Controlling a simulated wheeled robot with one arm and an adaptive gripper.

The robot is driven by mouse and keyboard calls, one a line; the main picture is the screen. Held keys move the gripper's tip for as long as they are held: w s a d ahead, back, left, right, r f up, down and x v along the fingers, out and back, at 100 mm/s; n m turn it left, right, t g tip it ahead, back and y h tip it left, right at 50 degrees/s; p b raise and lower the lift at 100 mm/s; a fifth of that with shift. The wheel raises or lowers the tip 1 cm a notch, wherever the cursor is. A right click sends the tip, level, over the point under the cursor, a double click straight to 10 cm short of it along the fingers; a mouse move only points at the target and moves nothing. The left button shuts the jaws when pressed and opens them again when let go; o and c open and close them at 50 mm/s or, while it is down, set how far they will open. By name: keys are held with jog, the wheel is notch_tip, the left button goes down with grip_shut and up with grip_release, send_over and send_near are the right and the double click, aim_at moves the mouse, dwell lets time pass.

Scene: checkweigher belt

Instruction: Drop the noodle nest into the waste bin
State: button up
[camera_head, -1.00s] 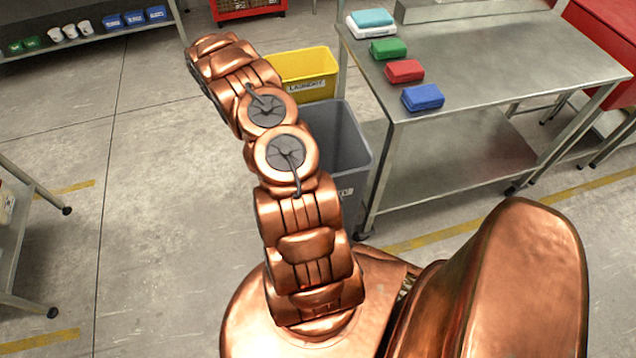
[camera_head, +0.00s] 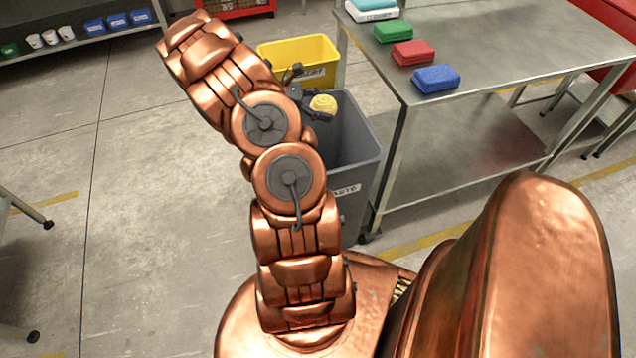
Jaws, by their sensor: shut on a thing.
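The noodle nest (camera_head: 324,104) is a small round yellow thing held at the end of my arm. My gripper (camera_head: 312,106), dark grey, is shut on it, partly hidden behind my copper arm links. The nest shows over the opening of the grey waste bin (camera_head: 368,160), near its far left part; its exact height above the rim is hard to tell. The bin carries a white label ending in "STE", partly covered by my arm. The bin's left side is hidden behind my arm.
A yellow labelled bin (camera_head: 318,48) stands just behind the grey one. A steel table (camera_head: 500,60) on the right holds blue (camera_head: 436,78), red (camera_head: 413,52) and green (camera_head: 393,31) packs. A shelf (camera_head: 90,46) with cups stands far left.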

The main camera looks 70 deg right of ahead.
notch_tip(320, 180, down, 6)
jog(key=b, duration=0.3)
jog(key=shift+r, duration=0.15)
jog(key=o, duration=1.2)
jog(key=shift+s, duration=0.1)
jog(key=v, duration=1.2)
jog(key=shift+r, duration=0.1)
